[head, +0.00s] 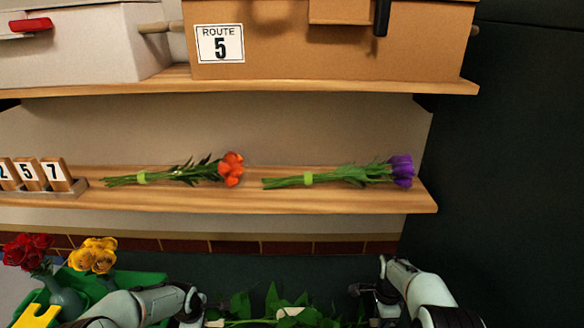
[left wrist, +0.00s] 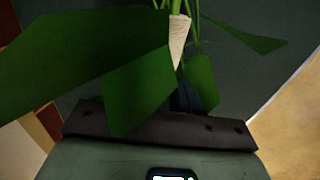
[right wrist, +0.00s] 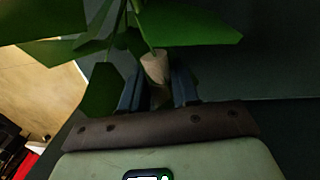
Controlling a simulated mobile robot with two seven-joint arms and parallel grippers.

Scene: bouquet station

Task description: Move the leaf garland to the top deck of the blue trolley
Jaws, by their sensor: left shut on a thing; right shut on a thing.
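The leaf garland (head: 280,310) is a strand of green leaves with pale wrapped sections, low in the head view between my two grippers. My left gripper (head: 205,314) is shut on its left end; in the left wrist view leaves and a pale wrap (left wrist: 178,40) cover most of the fingers. My right gripper (head: 362,296) is shut on the right end; in the right wrist view a pale wrap (right wrist: 155,68) sits between the blue fingers. The garland's lower part is cut off by the head view's edge. The blue trolley cannot be made out.
A wooden shelf (head: 255,199) ahead holds an orange bouquet (head: 230,169), a purple bouquet (head: 400,171) and number blocks (head: 30,174). Boxes stand on the shelf above. Red roses (head: 27,250), yellow roses (head: 93,255) and a green container (head: 148,279) are by my left arm.

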